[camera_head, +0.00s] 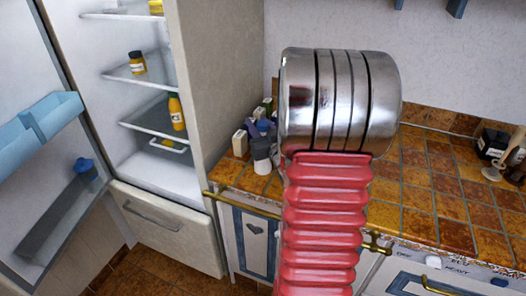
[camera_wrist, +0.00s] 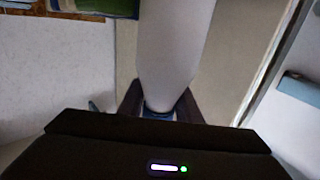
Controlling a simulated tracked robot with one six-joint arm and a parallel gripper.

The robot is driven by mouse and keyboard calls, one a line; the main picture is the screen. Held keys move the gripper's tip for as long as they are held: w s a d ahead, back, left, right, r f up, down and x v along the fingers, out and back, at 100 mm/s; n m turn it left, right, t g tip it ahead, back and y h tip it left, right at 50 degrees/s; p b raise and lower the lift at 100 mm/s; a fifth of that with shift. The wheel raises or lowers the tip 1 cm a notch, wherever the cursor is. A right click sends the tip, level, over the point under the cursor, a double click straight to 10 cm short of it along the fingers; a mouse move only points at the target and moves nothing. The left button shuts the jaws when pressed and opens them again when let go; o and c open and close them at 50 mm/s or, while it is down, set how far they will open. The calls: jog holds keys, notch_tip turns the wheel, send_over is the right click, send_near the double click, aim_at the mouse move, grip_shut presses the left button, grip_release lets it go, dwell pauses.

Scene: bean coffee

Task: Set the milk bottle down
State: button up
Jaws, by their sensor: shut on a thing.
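The milk bottle (camera_wrist: 175,50) is white and smooth, and it fills the upper middle of the wrist view. Its narrow end has a blue cap (camera_wrist: 158,112) between the two dark fingers of my gripper (camera_wrist: 158,101), which is shut on it. The bottle's wide end runs out of the top of the frame, so I cannot see whether it touches a surface. In the head view my arm hides much of the corner, and a pale thing with a grey-blue top (camera_head: 262,150) shows beside the fridge. I cannot tell whether that is the bottle.
The open fridge (camera_head: 150,100) stands at left, with yellow jars and bottles on its shelves and its door swung out. The tiled counter (camera_head: 425,190) is largely clear right of my arm. A dark container (camera_head: 493,143) stands at its far right. A green thing (camera_wrist: 75,8) shows near the bottle.

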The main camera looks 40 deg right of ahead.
jog(key=shift+r, duration=0.15)
grip_shut()
notch_tip(320, 180, up, 18)
dwell(0.8)
jog(key=shift+s, duration=0.1)
dwell(0.8)
